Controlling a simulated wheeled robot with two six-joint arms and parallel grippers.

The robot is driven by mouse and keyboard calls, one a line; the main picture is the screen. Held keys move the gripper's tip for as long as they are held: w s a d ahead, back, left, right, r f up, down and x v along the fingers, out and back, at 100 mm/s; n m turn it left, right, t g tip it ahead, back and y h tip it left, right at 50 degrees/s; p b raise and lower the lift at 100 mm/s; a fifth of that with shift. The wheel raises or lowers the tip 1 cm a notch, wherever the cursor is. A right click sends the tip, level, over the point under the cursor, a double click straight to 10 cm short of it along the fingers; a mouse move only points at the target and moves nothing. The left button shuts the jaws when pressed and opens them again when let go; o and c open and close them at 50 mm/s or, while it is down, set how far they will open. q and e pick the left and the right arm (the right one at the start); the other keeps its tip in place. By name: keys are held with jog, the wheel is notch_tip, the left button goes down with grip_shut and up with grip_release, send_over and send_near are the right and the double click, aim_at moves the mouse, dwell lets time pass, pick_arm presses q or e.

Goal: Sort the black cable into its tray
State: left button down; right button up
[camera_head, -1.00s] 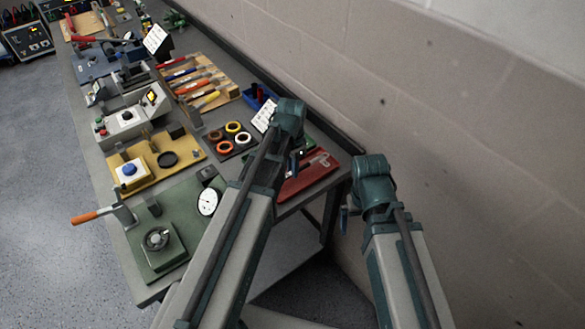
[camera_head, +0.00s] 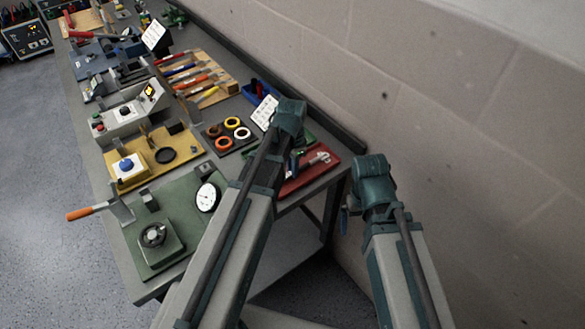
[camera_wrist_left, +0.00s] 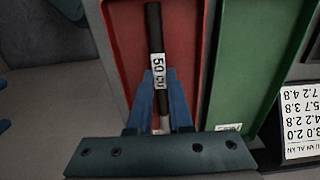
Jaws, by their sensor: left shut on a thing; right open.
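The black cable (camera_wrist_left: 154,28) carries a white label reading "50 CU". In the left wrist view it lies lengthwise between the fingers of my left gripper (camera_wrist_left: 160,78), which is shut on it. The cable is over the red tray (camera_wrist_left: 121,22); I cannot tell whether it touches the floor. The red tray also shows in the head view (camera_head: 326,172), partly hidden by my left arm. My left gripper (camera_head: 292,165) is mostly hidden there too. My right gripper (camera_head: 345,219) is open and empty, right of the bench and apart from it.
A green tray (camera_wrist_left: 242,45) adjoins the red one. A white number card (camera_head: 265,112) stands beside the trays. Tape rolls (camera_head: 232,123), a dial gauge (camera_head: 206,197) and an orange-handled lever press (camera_head: 92,211) stand on the bench. The wall is close on the right.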

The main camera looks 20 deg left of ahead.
pick_arm(q)
jog(key=shift+f, duration=0.25)
dwell(0.3)
jog(key=c, duration=0.8)
grip_release()
jog(key=shift+o, duration=0.2)
jog(key=shift+r, duration=0.15)
notch_tip(320, 180, up, 7)
jog(key=p, duration=0.6)
jog(key=shift+p, duration=0.4)
jog(key=s+d+n+y, duration=0.1)
jog(key=s+d+n, duration=0.2)
jog(key=s+d, duration=0.7)
jog(key=s+b, duration=0.1)
jog(key=s, duration=0.3)
jog(key=shift+s+d+f+n, duration=0.15)
jog(key=shift+d+f+n, duration=0.1)
jog(key=shift+f+n, duration=0.15)
